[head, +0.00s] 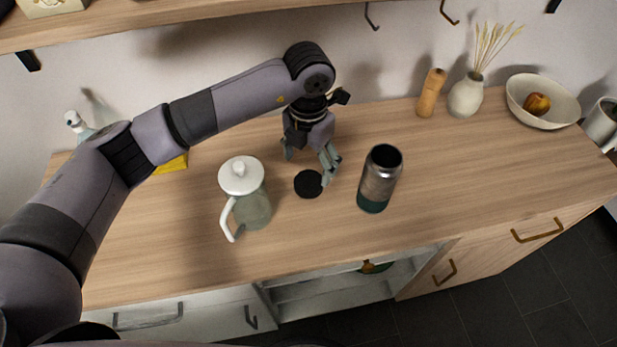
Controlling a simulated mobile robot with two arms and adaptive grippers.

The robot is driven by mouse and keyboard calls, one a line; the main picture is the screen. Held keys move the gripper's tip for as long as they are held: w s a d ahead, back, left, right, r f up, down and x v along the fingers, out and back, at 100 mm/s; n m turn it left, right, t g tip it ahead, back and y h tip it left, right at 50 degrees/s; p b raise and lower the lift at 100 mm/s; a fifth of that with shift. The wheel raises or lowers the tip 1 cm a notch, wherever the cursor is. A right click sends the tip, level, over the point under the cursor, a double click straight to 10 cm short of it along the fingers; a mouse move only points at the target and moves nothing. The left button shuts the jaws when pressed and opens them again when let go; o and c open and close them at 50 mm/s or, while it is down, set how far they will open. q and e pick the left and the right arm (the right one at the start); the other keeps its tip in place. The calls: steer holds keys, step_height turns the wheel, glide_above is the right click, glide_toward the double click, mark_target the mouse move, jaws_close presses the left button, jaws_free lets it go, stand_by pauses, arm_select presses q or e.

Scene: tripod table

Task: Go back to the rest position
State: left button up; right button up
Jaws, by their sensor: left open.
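My left gripper (312,160) is above the wooden counter, pointing down, with its fingers apart and nothing between them. A round black lid (308,184) lies on the counter just in front of it, close to one fingertip; whether they touch I cannot tell. An open steel bottle with a dark green base (379,181) stands upright to the right of the gripper. A glass jug with a white lid and handle (247,200) stands to the left of the black lid. My right gripper is not in view.
The wooden counter (460,170) is clear at the front right. At the back right stand a wooden mill (431,93), a white vase (466,97), a bowl (543,101) and a grey mug (602,122). A yellow item (172,164) lies behind my left arm. A shelf (180,14) hangs above.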

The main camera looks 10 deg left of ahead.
arm_select(q)
step_height(320, 180, up, 5)
steer(key=shift+f+b, duration=0.1)
steer(key=shift+b, duration=0.25)
